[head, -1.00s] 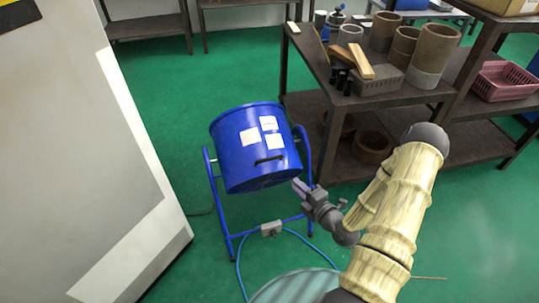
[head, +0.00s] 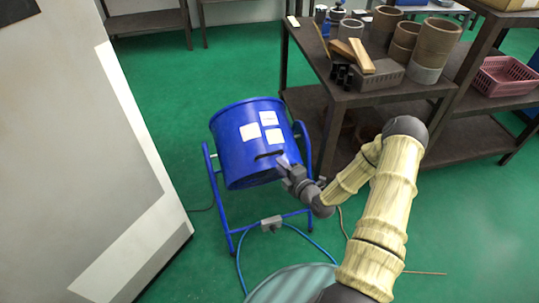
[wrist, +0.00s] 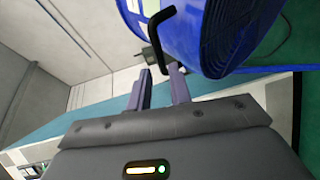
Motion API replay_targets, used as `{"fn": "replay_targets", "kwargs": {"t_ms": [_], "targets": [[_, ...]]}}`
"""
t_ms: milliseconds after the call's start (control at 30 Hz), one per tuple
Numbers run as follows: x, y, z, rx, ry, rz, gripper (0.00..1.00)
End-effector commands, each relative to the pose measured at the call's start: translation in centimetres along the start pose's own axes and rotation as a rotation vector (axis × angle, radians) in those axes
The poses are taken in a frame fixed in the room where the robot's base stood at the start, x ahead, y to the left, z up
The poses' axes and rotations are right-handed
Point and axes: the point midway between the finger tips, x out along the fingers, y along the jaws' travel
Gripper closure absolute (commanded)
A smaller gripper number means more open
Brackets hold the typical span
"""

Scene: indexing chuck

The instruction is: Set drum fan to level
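The blue drum fan (head: 235,150) hangs tilted in its blue tubular stand (head: 216,200), its lower end angled down toward the front. Three pale labels and a black handle (head: 268,155) are on its side. My gripper (head: 283,163) is at the drum's lower right, close to the handle. In the wrist view the black handle (wrist: 155,35) lies just beyond my gripper (wrist: 160,72), in line with the gap between its fingers. The fingers are apart and seem to hold nothing. The drum's blue shell (wrist: 225,35) fills the upper right there. I cannot tell whether the fingers touch the handle.
A dark shelf table (head: 410,97) with cylinders and blocks stands behind on the right. A pink basket (head: 505,80) is on a further shelf. A large grey panel (head: 90,150) stands at the left. A blue cable (head: 240,265) lies on the green floor below the fan.

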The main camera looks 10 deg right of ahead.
Motion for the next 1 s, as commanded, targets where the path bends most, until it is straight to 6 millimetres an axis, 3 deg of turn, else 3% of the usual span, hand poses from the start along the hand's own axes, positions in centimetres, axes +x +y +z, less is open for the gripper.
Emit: {"fn": "replay_targets", "kwargs": {"t_ms": [200,433,800,900,1000], "targets": [[4.0,-0.1,0.0,0.0,-0.001,0.002,0.8],[7.2,-0.1,0.0,0.001,-0.001,0.001,0.8],[7.9,0.0,0.0,0.001,-0.001,-0.001,0.8],[7.9,0.0,0.0,0.001,-0.001,-0.001,0.97],[7.9,0.0,0.0,0.001,-0.001,-0.001,1.0]]}}
